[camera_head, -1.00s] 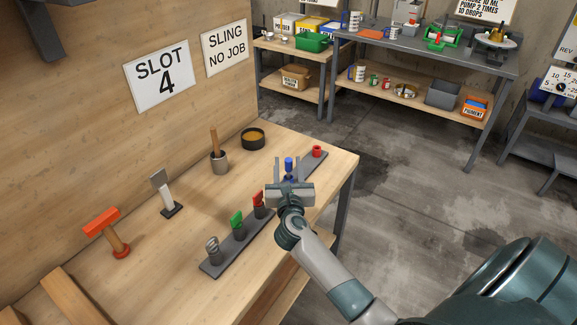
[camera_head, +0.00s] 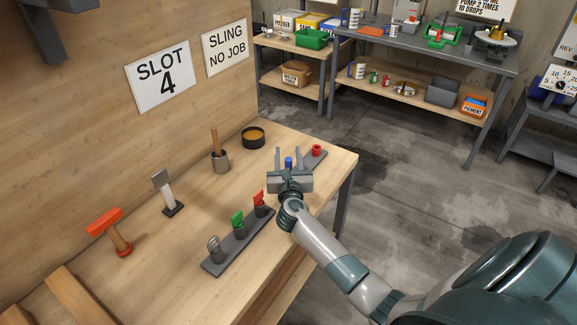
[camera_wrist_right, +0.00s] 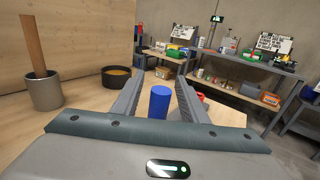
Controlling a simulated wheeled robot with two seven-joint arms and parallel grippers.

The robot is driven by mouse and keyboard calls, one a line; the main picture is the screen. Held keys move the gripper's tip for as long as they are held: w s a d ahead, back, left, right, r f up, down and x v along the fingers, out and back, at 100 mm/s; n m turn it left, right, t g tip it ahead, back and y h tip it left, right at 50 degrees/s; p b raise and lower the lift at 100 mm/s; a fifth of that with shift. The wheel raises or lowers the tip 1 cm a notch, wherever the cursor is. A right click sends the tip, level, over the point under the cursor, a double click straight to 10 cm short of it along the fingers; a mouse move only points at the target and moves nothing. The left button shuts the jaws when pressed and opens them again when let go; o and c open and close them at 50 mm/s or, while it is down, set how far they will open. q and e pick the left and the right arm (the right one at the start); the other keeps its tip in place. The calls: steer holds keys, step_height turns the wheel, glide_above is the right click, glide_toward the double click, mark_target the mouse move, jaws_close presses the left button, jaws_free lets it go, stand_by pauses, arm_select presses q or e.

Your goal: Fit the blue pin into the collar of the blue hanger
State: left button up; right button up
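The blue pin (camera_head: 288,162) stands upright at the far right of the bench. My right gripper (camera_head: 291,155) is around it with its fingers open, one on each side. In the right wrist view the blue pin (camera_wrist_right: 159,103) is between the two fingers, with gaps on both sides. The gripper body hides the pin's lower part in the head view. No blue hanger or its collar can be made out. My left gripper is not recognisable in either view.
A dark bar (camera_head: 240,244) holds grey, green and red pieces in front. A red collar-like piece (camera_head: 316,149) sits on a dark strip beyond the pin. A pot with a stick (camera_head: 221,162), a black bowl (camera_head: 253,138) and a mallet (camera_head: 106,222) stand left. A dark bracket-like shape (camera_head: 45,32) hangs top left.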

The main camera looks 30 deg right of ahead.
steer(key=shift+w, duration=0.1)
stand_by(0.4)
jaws_close()
steer(key=shift+r, duration=0.15)
steer(key=shift+r, duration=0.2)
steer(key=s+d+r+b, duration=0.1)
steer(key=s+d+r, duration=0.5)
steer(key=s+r, duration=0.3)
steer(key=shift+s+d+r+b, duration=0.3)
steer(key=shift+s+d+r, duration=0.05)
steer(key=shift+r, duration=0.3)
